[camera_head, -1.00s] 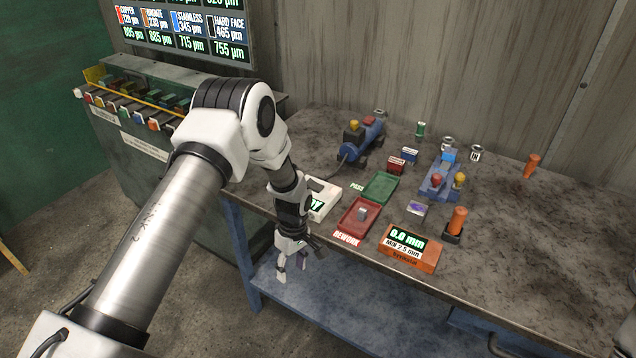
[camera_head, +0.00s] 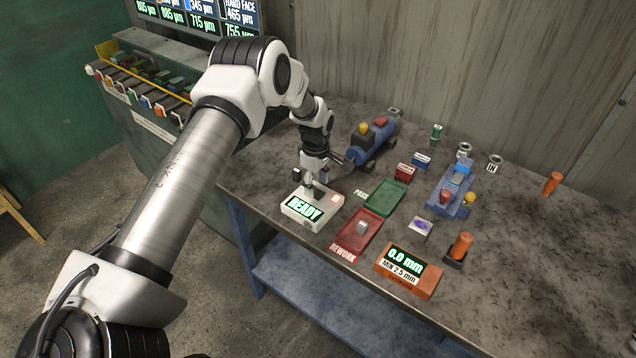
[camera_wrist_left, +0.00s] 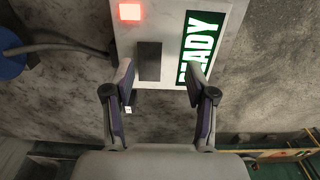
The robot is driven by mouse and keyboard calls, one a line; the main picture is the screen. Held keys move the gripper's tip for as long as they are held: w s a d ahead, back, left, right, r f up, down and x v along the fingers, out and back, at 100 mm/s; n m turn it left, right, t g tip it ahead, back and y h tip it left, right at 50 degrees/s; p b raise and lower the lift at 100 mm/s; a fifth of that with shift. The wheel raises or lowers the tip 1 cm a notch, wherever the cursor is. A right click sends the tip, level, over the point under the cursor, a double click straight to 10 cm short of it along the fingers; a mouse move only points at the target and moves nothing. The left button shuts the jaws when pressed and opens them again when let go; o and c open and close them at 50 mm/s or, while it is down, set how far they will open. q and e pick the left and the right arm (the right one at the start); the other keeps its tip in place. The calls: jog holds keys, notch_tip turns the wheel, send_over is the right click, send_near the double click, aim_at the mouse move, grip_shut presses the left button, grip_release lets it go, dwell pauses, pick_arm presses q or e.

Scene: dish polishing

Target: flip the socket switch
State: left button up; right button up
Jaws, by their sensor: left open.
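A white box (camera_head: 322,222) with a green "READY" display sits at the table's front left edge. In the left wrist view the box (camera_wrist_left: 165,20) shows a lit red square (camera_wrist_left: 130,12) and an upright dark grey block (camera_wrist_left: 149,62) on its face. I cannot tell for certain which of these is the socket switch. My left gripper (camera_head: 311,186) is over the back left of the box, pointing down. In the left wrist view its open fingers (camera_wrist_left: 161,72) stand on both sides of the dark block, with the left finger closer to it. My right gripper is not in view.
A blue machine (camera_head: 372,142) with a cable stands behind the box. A red tray (camera_head: 345,243) and a green tray (camera_head: 381,203) lie to its right, then an orange gauge (camera_head: 410,285) reading 0.0 mm. The table's right side is mostly clear.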

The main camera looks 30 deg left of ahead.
aim_at(319, 194)
pick_arm(q)
jog(key=f, duration=0.1)
jog(key=w+f, duration=0.1)
jog(key=f, duration=0.2)
jog(key=shift+w, duration=0.55)
jog(key=shift+r, duration=0.15)
jog(key=shift+s+r, duration=0.25)
jog(key=shift+s, duration=0.25)
grip_shut()
jog(key=shift+d+f, duration=0.1)
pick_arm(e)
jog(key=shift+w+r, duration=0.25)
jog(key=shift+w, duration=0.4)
